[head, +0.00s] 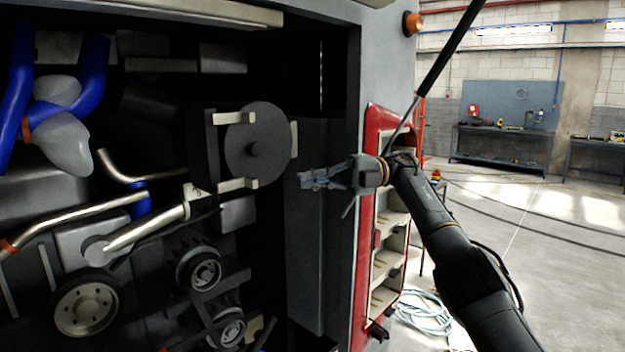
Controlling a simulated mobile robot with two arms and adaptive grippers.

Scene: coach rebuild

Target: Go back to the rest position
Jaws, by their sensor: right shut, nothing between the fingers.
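My right gripper (312,179) is in the head view, at the opening of the engine bay, with its arm reaching in from the lower right. Its fingers point left, are shut and hold nothing. The fingertips are just right of and below a dark round disc (257,144) on a bracket, and look apart from it. The gap in depth is hard to judge. My left gripper is not in the head view.
The bay holds pulleys (86,306), metal pipes (75,224) and blue hoses (92,78). A red-edged panel (368,240) and a gas strut (450,48) are close to my right arm. Open floor (520,260) lies right, with a coiled hose (424,314) and workbenches (505,142) behind.

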